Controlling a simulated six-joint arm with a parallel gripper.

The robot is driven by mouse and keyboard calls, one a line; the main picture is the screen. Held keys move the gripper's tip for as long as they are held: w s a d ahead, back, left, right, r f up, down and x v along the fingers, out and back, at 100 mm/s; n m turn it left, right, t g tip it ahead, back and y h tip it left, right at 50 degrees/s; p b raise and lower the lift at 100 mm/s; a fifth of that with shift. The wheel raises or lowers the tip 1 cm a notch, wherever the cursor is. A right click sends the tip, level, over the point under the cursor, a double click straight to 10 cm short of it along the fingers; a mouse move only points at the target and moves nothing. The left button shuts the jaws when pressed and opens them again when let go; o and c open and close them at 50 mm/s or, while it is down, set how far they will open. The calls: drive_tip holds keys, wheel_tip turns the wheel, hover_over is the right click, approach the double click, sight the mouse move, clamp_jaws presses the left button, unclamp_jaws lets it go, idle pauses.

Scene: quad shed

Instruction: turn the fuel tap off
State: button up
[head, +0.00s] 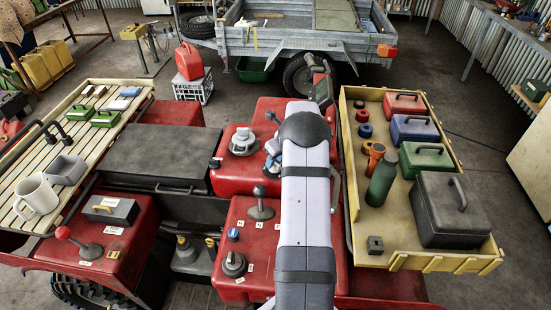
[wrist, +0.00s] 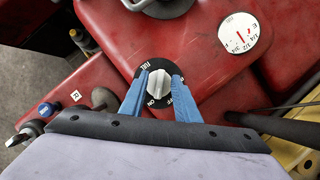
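The fuel tap (wrist: 158,86) is a light grey knob on a round black plate, set in red bodywork in the wrist view. The plate carries FUEL, ON and OFF lettering; ON is at the knob's near side and OFF at its right. I cannot tell exactly which mark the knob points to. My gripper (wrist: 160,73) has its two blue fingers on either side of the knob, over the plate. Dark gaps show between fingers and knob, so it looks open around it. In the head view my gripper (head: 272,152) is partly hidden by my arm, and the tap is not clear.
A white fuel gauge (wrist: 245,36) lies right of the tap. A filler cap (head: 243,140) and a gear lever (head: 260,205) stand up nearby. A key switch (wrist: 28,132) and blue button (wrist: 45,108) are lower left. A loaded tray (head: 440,255) is on the right.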

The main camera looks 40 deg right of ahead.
clamp_jaws()
drive_tip(key=shift+n, duration=0.4)
drive_tip(key=n+y+b, duration=0.1)
drive_tip(key=n, duration=0.1)
drive_tip(key=shift+d+n, duration=0.15)
drive_tip(key=shift+n, duration=0.25)
drive_tip(key=shift+n+g+y, duration=0.25)
drive_tip(key=shift+n+y, duration=0.3)
drive_tip(key=shift+n, duration=0.75)
drive_tip(key=shift+n+g+y, duration=0.25)
drive_tip(key=shift+n+y, duration=0.3)
drive_tip(key=shift+n, duration=0.75)
unclamp_jaws()
